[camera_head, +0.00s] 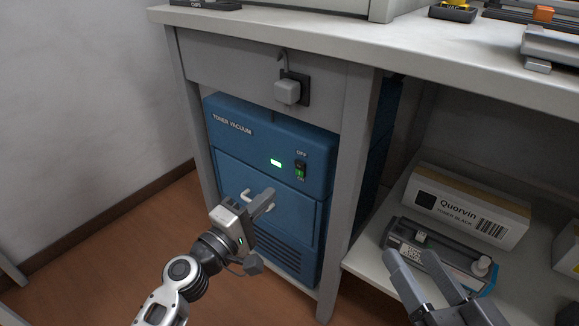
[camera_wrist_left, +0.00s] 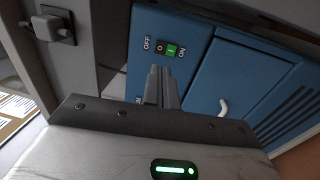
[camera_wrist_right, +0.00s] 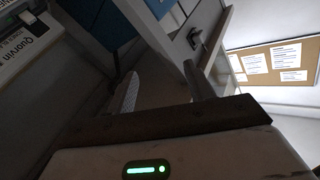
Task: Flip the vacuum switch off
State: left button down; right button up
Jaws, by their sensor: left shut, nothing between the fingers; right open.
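The blue toner vacuum (camera_head: 228,143) stands under the bench. Its small rocker switch (camera_head: 300,170) is on the front, between OFF above and ON below; its ON half glows green. In the left wrist view, the switch (camera_wrist_left: 166,48) shows just beyond the fingertips, its green half towards ON. A green indicator lamp (camera_head: 276,162) is lit. My left gripper (camera_head: 268,194) is shut and empty, below and left of the switch in the head view, apart from it as far as I can tell. My right gripper (camera_head: 412,254) is open and empty, in front of the lower shelf.
A pale handle (camera_head: 262,207) is on the vacuum's door, partly behind my left gripper. A grey plug (camera_head: 287,92) sits on the bench panel above. The bench leg (camera_head: 345,190) stands right of the vacuum. A Quorvin box (camera_head: 465,205) and a cartridge (camera_head: 440,255) lie on the shelf.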

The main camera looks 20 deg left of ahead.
aim_at(299, 166)
pick_arm(q)
jog(key=p+x, duration=0.1)
jog(key=x, duration=0.5)
jog(key=shift+w+d+r, duration=0.1)
jog(key=shift+w+d, duration=0.05)
jog(key=shift+w, duration=0.15)
jog(key=shift+w+d, duration=0.25)
jog(key=shift+w, duration=0.45)
pick_arm(e)
jog(key=shift+s+a+f+m+g+h, duration=0.1)
jog(key=shift+s+f+m+g+h, duration=0.3)
jog(key=shift+f+g, duration=0.45)
jog(key=shift+s+f, duration=0.1)
pick_arm(q)
jog(key=shift+p, duration=0.3)
